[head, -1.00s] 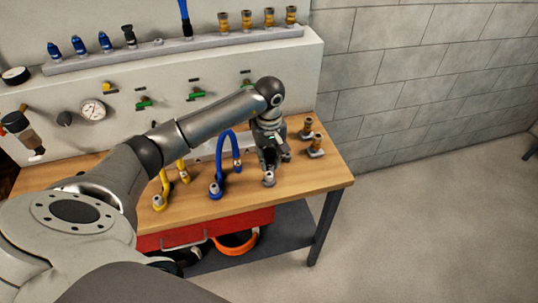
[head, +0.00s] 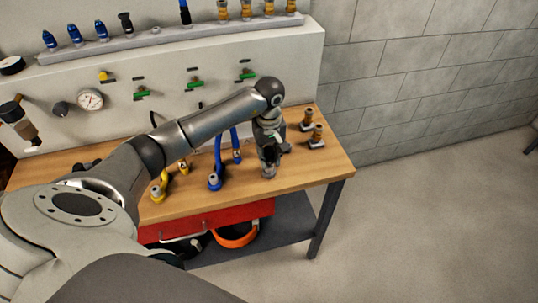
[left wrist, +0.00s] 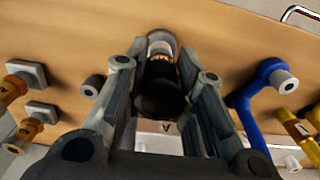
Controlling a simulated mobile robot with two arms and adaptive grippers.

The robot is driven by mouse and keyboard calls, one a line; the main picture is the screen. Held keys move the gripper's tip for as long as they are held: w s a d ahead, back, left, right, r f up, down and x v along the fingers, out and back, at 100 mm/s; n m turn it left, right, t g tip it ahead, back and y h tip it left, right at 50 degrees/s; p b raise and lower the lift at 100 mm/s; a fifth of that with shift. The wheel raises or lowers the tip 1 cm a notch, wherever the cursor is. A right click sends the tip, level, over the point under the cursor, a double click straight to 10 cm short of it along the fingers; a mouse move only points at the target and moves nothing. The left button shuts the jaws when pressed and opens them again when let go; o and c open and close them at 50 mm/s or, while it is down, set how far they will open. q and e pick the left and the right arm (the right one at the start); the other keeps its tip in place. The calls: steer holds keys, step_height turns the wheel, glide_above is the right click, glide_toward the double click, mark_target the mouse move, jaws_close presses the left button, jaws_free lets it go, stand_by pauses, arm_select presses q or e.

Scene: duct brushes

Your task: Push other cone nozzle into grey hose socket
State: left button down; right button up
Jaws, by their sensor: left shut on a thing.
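My left gripper (head: 269,160) is over the front right of the wooden bench, pointing down and shut on a dark cone nozzle. In the left wrist view the dark cone nozzle (left wrist: 160,98) sits between the two fingers. Its far end lines up with a grey hose socket (left wrist: 160,47) and seems to meet it; I cannot tell how deep it sits. In the head view the gripper mostly hides both. Another grey round end (left wrist: 92,86) shows beside the left finger. A similar black nozzle (head: 125,23) stands on the back rack. My right gripper is not in view.
A blue hose (head: 217,160) and a yellow hose (head: 161,183) stand left of the gripper. Two brass fittings on blocks (head: 317,137) stand close on the right. The rack (head: 170,44) holds several nozzles and a blue brush. The bench front (head: 300,178) is clear.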

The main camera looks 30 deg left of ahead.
mark_target(269, 150)
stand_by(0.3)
arm_select(q)
steer(key=shift+b, duration=0.5)
stand_by(0.9)
steer(key=shift+b, duration=0.3)
steer(key=shift+f+b, duration=0.6)
stand_by(0.5)
steer(key=c, duration=1.1)
jaws_free()
steer(key=shift+r, duration=0.6)
step_height(269, 150, up, 11)
steer(key=shift+f, duration=0.1)
